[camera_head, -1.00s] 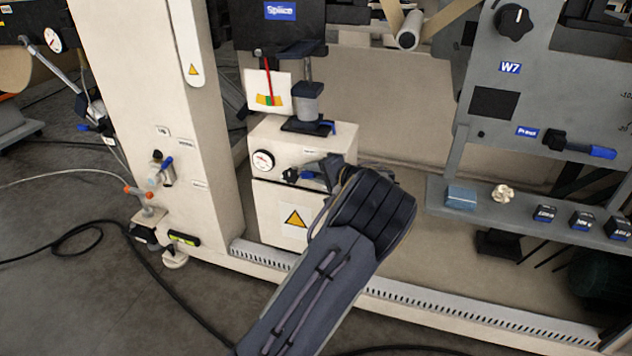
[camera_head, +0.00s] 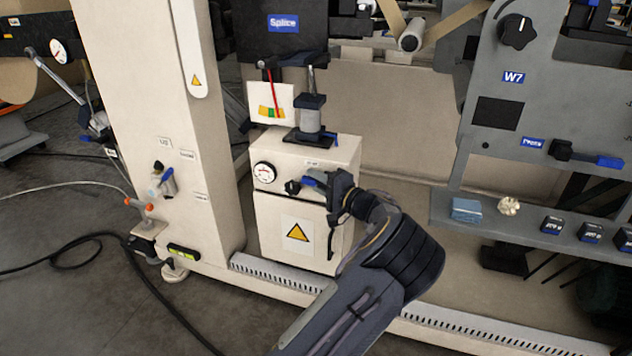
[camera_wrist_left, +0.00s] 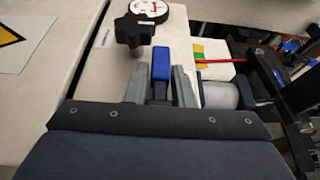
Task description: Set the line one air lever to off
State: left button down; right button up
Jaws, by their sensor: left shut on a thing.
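A blue-handled lever (camera_head: 310,182) sits on the front of a cream cabinet (camera_head: 285,215), right of a black knob (camera_head: 292,187). My left gripper (camera_head: 326,186) is at the lever, its arm coming up from below. In the left wrist view, the blue handle (camera_wrist_left: 161,64) stands between the two grey fingertips of my left gripper (camera_wrist_left: 160,82), which is shut on it. The gripper hides part of the lever in the head view. The cabinet's small label is too blurred to read. My right gripper is not in view.
A round gauge (camera_head: 264,172) sits left of the knob. Another blue-handled valve (camera_head: 167,182) is on the cream column (camera_head: 150,100). A grey shelf (camera_head: 445,213) with small items stands to the right. A black cable (camera_head: 100,236) lies on the floor.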

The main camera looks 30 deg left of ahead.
aim_at(325, 186)
pick_arm(q)
jog(key=shift+s, duration=0.1)
jog(key=c, duration=1.4)
grip_release()
jog(key=shift+o, duration=0.2)
jog(key=d, duration=0.2)
jog(key=d+p, duration=0.1)
jog(key=d, duration=0.2)
jog(key=s+d+p, duration=0.1)
jog(key=d, duration=0.1)
jog(key=shift+s+d+f, duration=0.1)
jog(key=shift+d+f, duration=0.05)
jog(key=shift+d, duration=0.2)
